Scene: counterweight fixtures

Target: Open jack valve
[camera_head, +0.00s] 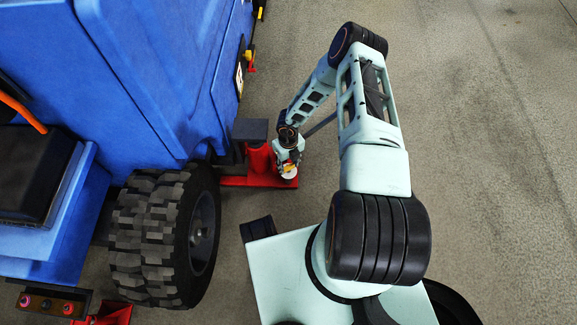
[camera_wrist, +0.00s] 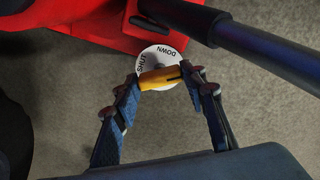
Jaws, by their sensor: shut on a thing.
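The red jack (camera_head: 238,180) stands on the floor beside the blue machine, and its red body (camera_wrist: 70,25) shows at the top left of the wrist view. The valve has a white round dial (camera_wrist: 158,53) with the words SHUT and DOWN and a yellow handle (camera_wrist: 160,78). My gripper (camera_wrist: 165,80) is shut on the yellow handle, with one finger at each end of it. In the head view my gripper (camera_head: 288,168) is at the right end of the jack, and the handle is mostly hidden there.
A dark bar (camera_wrist: 250,45) runs from the jack across the upper right of the wrist view, close to my right finger. A large black tyre (camera_head: 165,235) and the blue machine (camera_head: 150,70) are on the left. The grey floor (camera_head: 490,150) to the right is clear.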

